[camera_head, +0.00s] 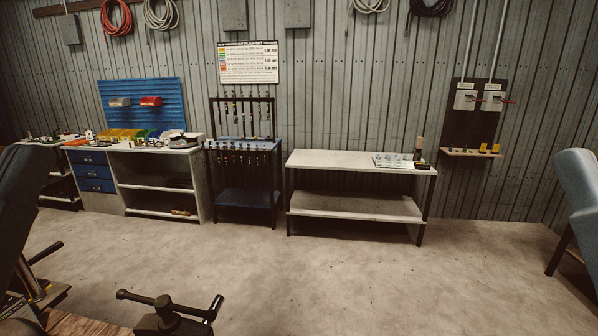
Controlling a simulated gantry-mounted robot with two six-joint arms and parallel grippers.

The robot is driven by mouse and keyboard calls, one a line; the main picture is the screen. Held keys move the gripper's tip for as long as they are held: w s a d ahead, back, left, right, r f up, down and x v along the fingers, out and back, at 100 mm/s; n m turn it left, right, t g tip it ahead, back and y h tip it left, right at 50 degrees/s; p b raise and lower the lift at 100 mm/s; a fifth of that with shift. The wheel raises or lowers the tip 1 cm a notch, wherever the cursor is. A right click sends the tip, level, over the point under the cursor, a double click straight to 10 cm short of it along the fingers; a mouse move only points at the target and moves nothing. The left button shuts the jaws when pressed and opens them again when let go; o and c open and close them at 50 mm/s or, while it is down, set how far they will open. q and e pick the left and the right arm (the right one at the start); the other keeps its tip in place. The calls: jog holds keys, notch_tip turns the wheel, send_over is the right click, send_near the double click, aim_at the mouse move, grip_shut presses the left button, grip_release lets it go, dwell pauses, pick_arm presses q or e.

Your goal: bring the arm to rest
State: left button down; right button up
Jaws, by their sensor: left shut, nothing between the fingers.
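My left arm comes in at the left edge, dark and cut off by the frame. My left gripper (27,272) is low at that edge beside bench hardware; it is shut and empty, and its fingertips are hard to make out. My right arm shows only in part at the right edge, and its gripper is out of view. A dark vise-like tool with a bar handle (168,312) stands at the bottom, partly cut off. A black lever (46,252) rises at the lower left.
A pale-topped table (330,160) holds a small tray. A blue rack (245,200) with hanging tools stands left of it, beside a workbench with blue drawers (92,170). A wall panel (470,125) carries two switch boxes. The concrete floor (330,280) between is clear.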

pick_arm(q)
notch_tip(320, 180, up, 36)
jog(key=p, duration=3.3)
pick_arm(e)
notch_tip(320, 180, up, 36)
pick_arm(q)
notch_tip(320, 180, down, 30)
jog(key=b, duration=3)
jog(key=shift+w+a+f, duration=0.15)
jog(key=shift+a+f, duration=0.05)
pick_arm(e)
notch_tip(320, 180, down, 30)
jog(key=shift+f, duration=0.25)
